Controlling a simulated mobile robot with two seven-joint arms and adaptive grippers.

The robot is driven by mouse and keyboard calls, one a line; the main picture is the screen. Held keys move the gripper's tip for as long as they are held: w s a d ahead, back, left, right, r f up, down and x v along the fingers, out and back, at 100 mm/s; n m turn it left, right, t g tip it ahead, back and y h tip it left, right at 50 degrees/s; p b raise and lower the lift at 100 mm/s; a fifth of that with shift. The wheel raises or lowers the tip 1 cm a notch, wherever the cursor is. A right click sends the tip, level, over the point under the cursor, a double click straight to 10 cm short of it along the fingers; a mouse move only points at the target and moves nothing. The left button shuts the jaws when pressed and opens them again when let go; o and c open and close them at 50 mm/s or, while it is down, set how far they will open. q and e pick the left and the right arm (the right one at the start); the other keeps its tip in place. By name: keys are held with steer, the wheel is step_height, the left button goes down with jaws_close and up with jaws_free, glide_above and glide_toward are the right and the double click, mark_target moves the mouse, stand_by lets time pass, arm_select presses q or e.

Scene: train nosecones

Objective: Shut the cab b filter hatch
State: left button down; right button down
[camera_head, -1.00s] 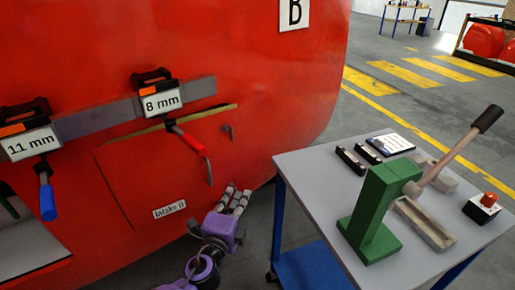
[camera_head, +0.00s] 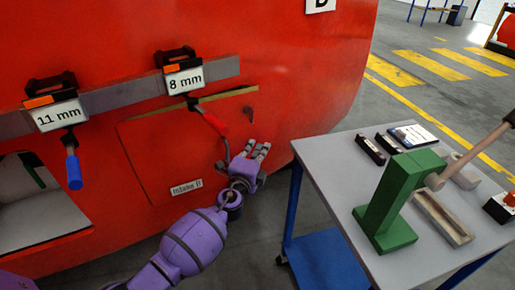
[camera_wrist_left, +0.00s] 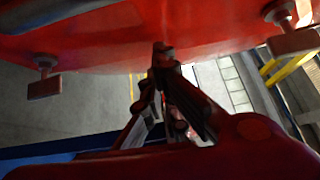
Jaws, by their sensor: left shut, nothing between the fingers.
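The cab B filter hatch (camera_head: 165,150) is a red panel in the red nosecone, with an "Intake B" label (camera_head: 186,187) low on it. A tan edge shows along its top, so it looks slightly ajar there. My right gripper is not in view.
Tools with 8 mm (camera_head: 184,80) and 11 mm (camera_head: 56,115) tags hang on a grey rail; the red-handled one (camera_head: 214,123) hangs over the hatch. A grey-topped table (camera_head: 338,170) with a green lever press (camera_head: 388,205) stands close right. An opening (camera_head: 40,205) is at left.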

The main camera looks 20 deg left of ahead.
mark_target(250, 137)
arm_select(q)
steer(key=shift+w+a, duration=0.15)
steer(key=shift+w, duration=0.05)
